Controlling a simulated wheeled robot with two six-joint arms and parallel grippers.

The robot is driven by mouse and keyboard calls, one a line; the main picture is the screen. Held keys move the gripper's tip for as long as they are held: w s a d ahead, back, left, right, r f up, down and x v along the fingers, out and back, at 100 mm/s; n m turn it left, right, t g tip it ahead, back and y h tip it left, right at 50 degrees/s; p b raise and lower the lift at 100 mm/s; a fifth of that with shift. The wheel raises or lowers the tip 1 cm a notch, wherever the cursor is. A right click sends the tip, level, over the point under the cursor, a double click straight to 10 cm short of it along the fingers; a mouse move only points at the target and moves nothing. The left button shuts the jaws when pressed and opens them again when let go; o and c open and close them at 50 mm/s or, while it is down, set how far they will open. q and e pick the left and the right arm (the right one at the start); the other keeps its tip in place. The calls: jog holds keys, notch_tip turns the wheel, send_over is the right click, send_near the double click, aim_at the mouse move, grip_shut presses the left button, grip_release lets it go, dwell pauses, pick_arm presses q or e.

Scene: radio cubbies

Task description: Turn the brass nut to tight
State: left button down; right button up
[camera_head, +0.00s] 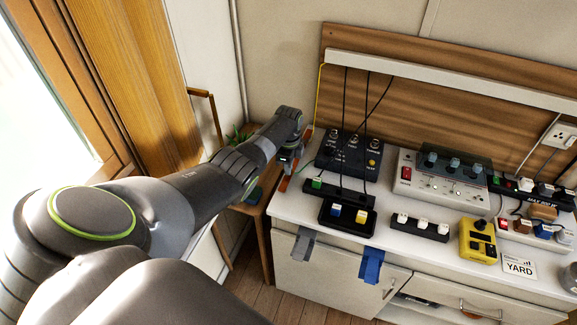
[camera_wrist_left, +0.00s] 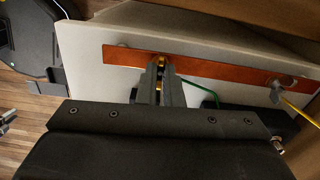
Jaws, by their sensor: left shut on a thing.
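The brass nut (camera_wrist_left: 161,58) sits on a flat copper-coloured bar (camera_wrist_left: 215,70) in the left wrist view, and only a small part of it shows between my fingertips. My left gripper (camera_wrist_left: 160,74) is shut on the nut. In the head view my left gripper (camera_head: 288,160) reaches down at the left end of the white counter, over the copper bar (camera_head: 284,184). The nut is hidden there by the gripper. I cannot tell how far the nut is turned. My right gripper is in neither view.
A yellow wire (camera_wrist_left: 292,107) ends at a grey fitting at the bar's right. A green wire (camera_wrist_left: 207,92) runs close beside my fingers. A black knobbed box (camera_head: 349,157) stands right of my gripper on the counter (camera_head: 290,207). A wooden side table (camera_head: 256,211) stands left.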

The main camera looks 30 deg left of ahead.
pick_arm(q)
jog(key=c, duration=1.6)
grip_release()
notch_tip(320, 180, up, 6)
jog(key=shift+f+p, duration=0.25)
jog(key=shift+p, duration=0.25)
notch_tip(320, 180, up, 12)
jog(key=shift+f+b, duration=0.1)
jog(key=shift+b, duration=0.6)
